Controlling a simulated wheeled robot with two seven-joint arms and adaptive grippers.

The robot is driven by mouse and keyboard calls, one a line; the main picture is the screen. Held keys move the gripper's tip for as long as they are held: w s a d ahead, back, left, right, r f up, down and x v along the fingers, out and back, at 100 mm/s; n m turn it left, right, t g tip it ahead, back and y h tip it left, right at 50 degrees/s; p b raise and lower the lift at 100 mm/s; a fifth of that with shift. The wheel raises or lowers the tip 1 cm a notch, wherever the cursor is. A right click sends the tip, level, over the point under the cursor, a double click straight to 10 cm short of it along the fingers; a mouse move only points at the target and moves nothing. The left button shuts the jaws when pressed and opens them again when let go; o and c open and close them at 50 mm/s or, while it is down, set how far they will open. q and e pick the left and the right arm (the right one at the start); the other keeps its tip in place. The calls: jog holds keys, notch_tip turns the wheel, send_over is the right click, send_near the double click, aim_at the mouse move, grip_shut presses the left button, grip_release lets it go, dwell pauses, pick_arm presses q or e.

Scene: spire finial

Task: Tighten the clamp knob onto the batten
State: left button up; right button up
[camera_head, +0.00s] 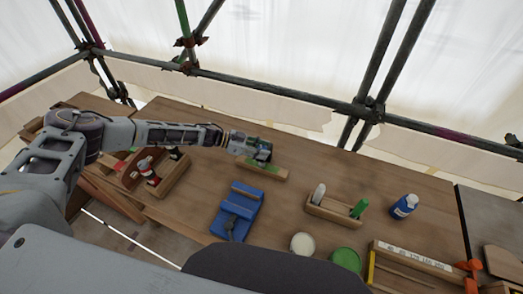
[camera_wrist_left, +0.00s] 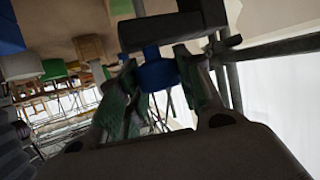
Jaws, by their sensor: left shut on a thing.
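My left gripper (camera_head: 262,153) reaches in over the far middle of the bench. It is just above a wooden batten (camera_head: 278,175) with a green patch on it. In the left wrist view, a round blue knob (camera_wrist_left: 158,73) sits between the two fingers of my left gripper (camera_wrist_left: 160,90), which is shut on it. A dark clamp body (camera_wrist_left: 172,30) adjoins the knob in that view. The contact between clamp and batten is hidden, so I cannot tell how tightly it sits. My right gripper does not show.
A wooden tray (camera_head: 330,212), a blue bottle (camera_head: 404,207), a white jar (camera_head: 302,244) and a green-lidded jar (camera_head: 345,259) are to the right. A wooden box (camera_head: 172,180) is left. Scaffold poles (camera_head: 270,93) run behind.

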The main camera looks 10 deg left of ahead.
pick_arm(q)
jog(key=shift+m+g+b, duration=1.25)
jog(key=shift+m+g, duration=0.25)
jog(key=shift+g, duration=0.2)
jog(key=shift+g, duration=0.3)
jog(key=o, duration=1.1)
jog(key=shift+c, duration=0.2)
jog(key=shift+a, duration=0.1)
jog(key=v, duration=1.1)
jog(key=shift+a, duration=0.45)
